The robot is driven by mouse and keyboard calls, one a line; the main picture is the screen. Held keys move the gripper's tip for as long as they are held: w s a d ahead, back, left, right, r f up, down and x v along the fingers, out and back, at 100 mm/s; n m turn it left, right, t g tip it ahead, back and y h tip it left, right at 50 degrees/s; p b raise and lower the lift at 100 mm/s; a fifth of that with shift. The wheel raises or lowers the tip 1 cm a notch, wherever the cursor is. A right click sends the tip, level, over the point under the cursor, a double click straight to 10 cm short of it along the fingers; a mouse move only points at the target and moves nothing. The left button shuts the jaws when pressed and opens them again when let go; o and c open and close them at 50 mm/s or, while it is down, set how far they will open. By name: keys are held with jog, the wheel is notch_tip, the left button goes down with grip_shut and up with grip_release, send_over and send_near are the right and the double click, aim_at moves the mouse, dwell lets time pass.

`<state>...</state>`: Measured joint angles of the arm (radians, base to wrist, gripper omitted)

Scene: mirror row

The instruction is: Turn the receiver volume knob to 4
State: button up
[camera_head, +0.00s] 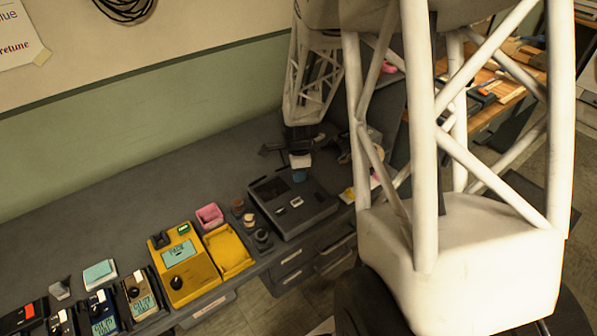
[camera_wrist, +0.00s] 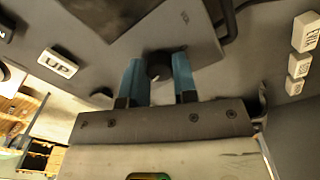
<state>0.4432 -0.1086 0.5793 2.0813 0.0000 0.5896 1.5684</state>
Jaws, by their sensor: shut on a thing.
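The receiver is a dark flat box (camera_head: 315,207) on the grey bench in the head view. In the wrist view its grey body (camera_wrist: 205,45) fills the area around my fingers. A dark round knob (camera_wrist: 158,66) stands between my two blue fingertips. My gripper (camera_wrist: 158,82) is shut on this knob, one finger on each side. In the head view my gripper (camera_head: 300,172) reaches down at the receiver's back, and the knob is hidden there. I cannot read any volume scale or where the knob points.
A yellow meter (camera_head: 190,285), a yellow tray (camera_head: 228,252), a pink box (camera_head: 209,215) and small round pieces (camera_head: 262,238) stand left of the receiver. The bench behind the row is mostly clear.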

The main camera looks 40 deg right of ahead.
jog(key=m, duration=0.3)
jog(key=shift+m, duration=0.3)
dwell(0.4)
jog(key=o, duration=0.9)
jog(key=shift+r, duration=3.9)
